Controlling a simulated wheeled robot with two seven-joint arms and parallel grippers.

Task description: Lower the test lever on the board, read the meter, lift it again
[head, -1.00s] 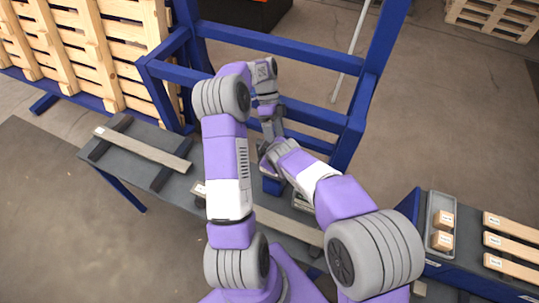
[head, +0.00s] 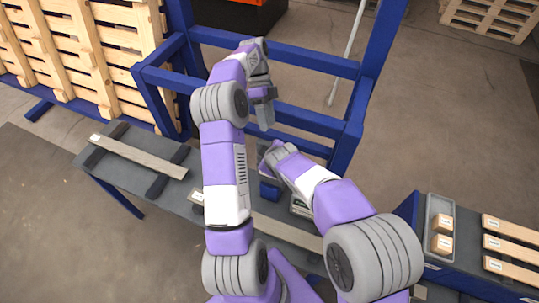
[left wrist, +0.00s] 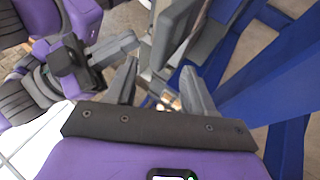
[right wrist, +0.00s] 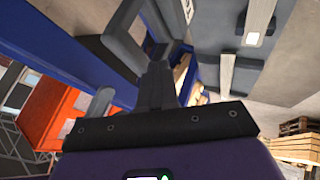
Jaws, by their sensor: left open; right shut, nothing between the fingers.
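My left gripper (head: 265,115) is above the bench's far edge, near the blue frame. In the left wrist view its two fingers (left wrist: 160,75) stand apart with nothing held between them. My right gripper (head: 266,156) is lower and nearer the bench, partly hidden by its own wrist. In the right wrist view its fingers (right wrist: 157,75) are together and empty. A small blue block-like part (head: 269,188) shows on the bench between my arms. I cannot make out the test lever, the board or the meter; my arms cover much of that area.
A blue frame (head: 270,51) rises behind the grey bench (head: 183,201). A wooden plank (head: 140,157) lies across dark supports at left. Pallets (head: 85,45) stand at the back left.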

